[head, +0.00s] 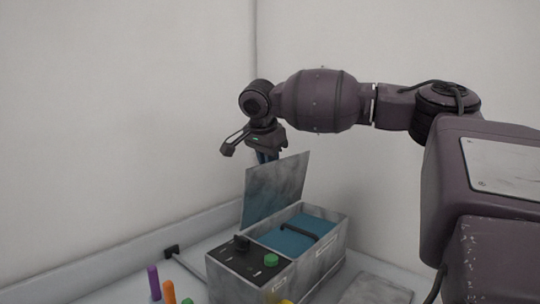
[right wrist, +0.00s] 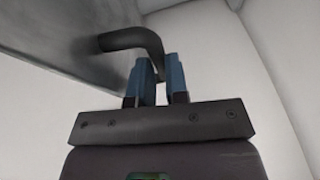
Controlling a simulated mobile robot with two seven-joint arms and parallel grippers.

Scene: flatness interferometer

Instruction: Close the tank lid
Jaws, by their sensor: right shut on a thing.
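The grey tank lid (head: 275,188) stands open, raised steeply above the back left side of the tank (head: 325,259). Blue (head: 292,240) shows in the open top of the tank. My right gripper (head: 266,157) is behind the upper left part of the lid, its tips partly hidden by it. In the right wrist view the gripper's blue fingers (right wrist: 160,80) are shut on the lid's black bent handle (right wrist: 134,41), with the lid's grey face (right wrist: 65,40) beside it. My left gripper is not in view.
A black panel (head: 245,263) with a black knob and a green knob (head: 271,260) is on the unit's left part. Purple (head: 154,282) and orange (head: 169,291) pegs stand at the front left. A black bar (head: 300,231) crosses the blue area. White walls enclose the back.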

